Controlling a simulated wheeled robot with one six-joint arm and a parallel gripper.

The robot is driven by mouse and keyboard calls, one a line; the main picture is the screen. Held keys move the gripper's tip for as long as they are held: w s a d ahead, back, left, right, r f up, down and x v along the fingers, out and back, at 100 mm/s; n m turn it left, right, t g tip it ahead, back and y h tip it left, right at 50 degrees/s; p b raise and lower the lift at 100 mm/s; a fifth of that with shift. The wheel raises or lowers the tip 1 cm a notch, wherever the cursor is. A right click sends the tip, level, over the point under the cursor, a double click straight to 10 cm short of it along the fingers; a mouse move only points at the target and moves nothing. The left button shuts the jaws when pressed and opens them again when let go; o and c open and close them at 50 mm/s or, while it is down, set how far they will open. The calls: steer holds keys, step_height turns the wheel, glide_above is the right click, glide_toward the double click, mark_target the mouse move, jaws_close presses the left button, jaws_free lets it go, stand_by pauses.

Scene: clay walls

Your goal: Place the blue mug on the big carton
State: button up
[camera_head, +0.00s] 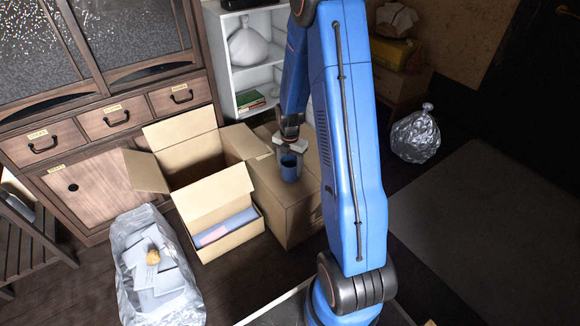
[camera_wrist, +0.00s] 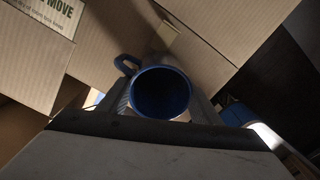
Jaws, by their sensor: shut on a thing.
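The blue mug (camera_head: 290,168) hangs upright in my gripper (camera_head: 288,146), over the top of the big closed carton (camera_head: 282,203). In the wrist view the mug (camera_wrist: 160,92) shows its open rim and dark inside, with its handle to the upper left. My gripper (camera_wrist: 160,108) is shut on the mug, with a grey finger at each side. I cannot tell whether the mug's base touches the carton top. My arm hides the carton's right part in the head view.
A clear bag of papers (camera_head: 155,268) lies at front left. A white shelf (camera_head: 250,75) stands behind. A grey bag (camera_head: 415,135) is at right.

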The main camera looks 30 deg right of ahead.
steer(key=shift+f, duration=0.15)
steer(key=o, duration=1.3)
